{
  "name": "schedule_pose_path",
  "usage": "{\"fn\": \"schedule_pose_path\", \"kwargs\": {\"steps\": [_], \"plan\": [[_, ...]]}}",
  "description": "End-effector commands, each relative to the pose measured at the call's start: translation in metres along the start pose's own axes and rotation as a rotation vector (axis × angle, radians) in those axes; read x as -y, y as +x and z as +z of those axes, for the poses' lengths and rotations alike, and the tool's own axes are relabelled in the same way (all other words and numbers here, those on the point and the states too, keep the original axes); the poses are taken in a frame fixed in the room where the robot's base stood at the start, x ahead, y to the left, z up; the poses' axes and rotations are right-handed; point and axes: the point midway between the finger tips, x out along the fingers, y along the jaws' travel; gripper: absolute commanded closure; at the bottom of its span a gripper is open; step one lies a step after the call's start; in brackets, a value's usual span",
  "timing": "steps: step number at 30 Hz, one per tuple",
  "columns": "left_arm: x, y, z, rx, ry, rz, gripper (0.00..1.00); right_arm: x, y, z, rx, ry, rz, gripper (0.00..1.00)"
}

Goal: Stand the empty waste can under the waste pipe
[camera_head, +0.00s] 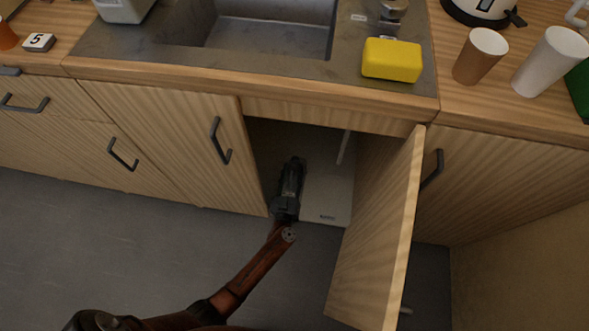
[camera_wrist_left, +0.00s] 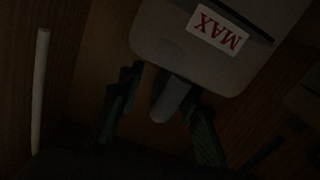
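My left gripper (camera_head: 291,168) reaches into the open cupboard under the sink. In the left wrist view my left gripper (camera_wrist_left: 160,140) has its two fingers spread apart. Between them is a rounded grey stub (camera_wrist_left: 170,104) that juts from a pale container (camera_wrist_left: 165,35) with a MAX label, possibly the waste can. I see no finger closed on the stub. A thin white pipe (camera_head: 345,147) hangs at the back right of the cupboard. A white pipe also shows in the left wrist view (camera_wrist_left: 39,90). The container is not clear in the head view. My right gripper is out of view.
The cupboard door (camera_head: 385,235) stands open to the right of my arm. A pale, labelled surface (camera_head: 327,190) lies in the cupboard. Above are the sink (camera_head: 265,35), a yellow sponge (camera_head: 392,60), a brown cup (camera_head: 480,56) and a white cup (camera_head: 550,60). The cupboard interior is dark.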

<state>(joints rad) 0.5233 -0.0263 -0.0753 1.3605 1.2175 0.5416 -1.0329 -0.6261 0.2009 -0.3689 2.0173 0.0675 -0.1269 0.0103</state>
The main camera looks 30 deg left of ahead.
Motion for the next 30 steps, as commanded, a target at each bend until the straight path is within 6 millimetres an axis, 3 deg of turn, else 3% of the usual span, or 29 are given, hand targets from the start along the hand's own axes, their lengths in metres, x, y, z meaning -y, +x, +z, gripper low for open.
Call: {"fn": "schedule_pose_path", "kwargs": {"steps": [11, 24, 30], "plan": [[-0.0002, 0.0043, -0.0011, -0.001, 0.001, 0.0, 0.69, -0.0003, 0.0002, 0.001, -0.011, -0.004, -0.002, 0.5], [-0.0002, 0.004, -0.0007, 0.0, 0.0, 0.0, 0.99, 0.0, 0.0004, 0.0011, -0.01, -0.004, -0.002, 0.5], [-0.0001, 0.0039, -0.0006, 0.0, 0.0, 0.0, 1.0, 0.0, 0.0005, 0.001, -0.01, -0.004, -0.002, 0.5]]}}
